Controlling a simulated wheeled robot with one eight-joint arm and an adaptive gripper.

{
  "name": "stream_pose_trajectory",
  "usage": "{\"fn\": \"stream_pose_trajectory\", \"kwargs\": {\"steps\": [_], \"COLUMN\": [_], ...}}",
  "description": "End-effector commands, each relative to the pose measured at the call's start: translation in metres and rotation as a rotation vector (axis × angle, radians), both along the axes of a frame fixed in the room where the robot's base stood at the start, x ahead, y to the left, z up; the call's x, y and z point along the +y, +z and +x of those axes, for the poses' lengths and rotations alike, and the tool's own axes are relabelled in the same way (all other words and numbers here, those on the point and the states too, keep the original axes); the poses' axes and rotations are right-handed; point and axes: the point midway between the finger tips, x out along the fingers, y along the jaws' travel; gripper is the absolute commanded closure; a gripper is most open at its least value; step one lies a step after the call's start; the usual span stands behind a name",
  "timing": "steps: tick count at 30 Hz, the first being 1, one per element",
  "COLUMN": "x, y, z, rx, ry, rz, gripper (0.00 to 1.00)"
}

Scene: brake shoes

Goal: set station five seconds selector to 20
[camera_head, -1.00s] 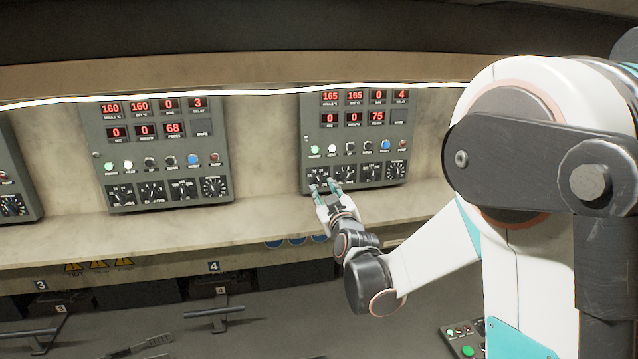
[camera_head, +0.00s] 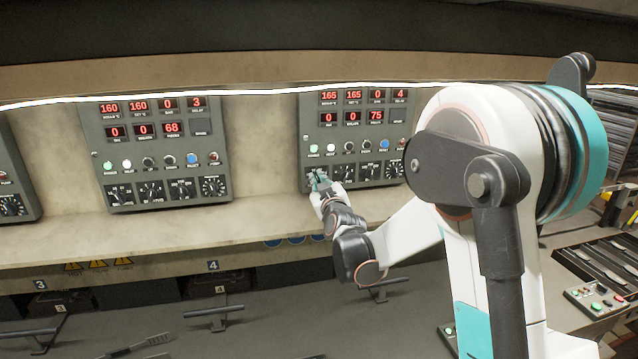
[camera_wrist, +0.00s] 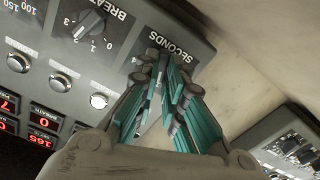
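The station five panel (camera_head: 348,105) is the right-hand panel in the head view, with red displays, buttons and a bottom row of dials. The seconds selector is at the left end of that row. In the wrist view its label "SECONDS" (camera_wrist: 169,48) shows upside down beside my fingertips, but its knob is hidden behind them. My gripper (camera_head: 318,178) is at this selector. In the wrist view my gripper (camera_wrist: 163,75) has its teal fingers close together with a narrow gap. Whether they touch or hold the knob, and the selector's setting, cannot be seen.
Push buttons (camera_wrist: 60,82) sit close by. A ledge (camera_head: 250,222) runs below the panels. Another similar panel (camera_head: 155,150) stands to the left, with bare wall between.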

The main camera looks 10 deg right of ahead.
Motion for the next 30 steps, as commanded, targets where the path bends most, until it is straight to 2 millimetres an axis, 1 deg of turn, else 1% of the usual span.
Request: {"fn": "stream_pose_trajectory", "kwargs": {"steps": [8,14,30], "x": [-0.0001,-0.0005,-0.0029], "y": [-0.0002,-0.0008,-0.0012], "z": [-0.0002,-0.0004,-0.0004], "rx": [0.000,0.000,0.002], "ry": [0.000,0.000,-0.003], "rz": [0.009,0.075,0.479], "gripper": [1.00,1.00,1.00]}}
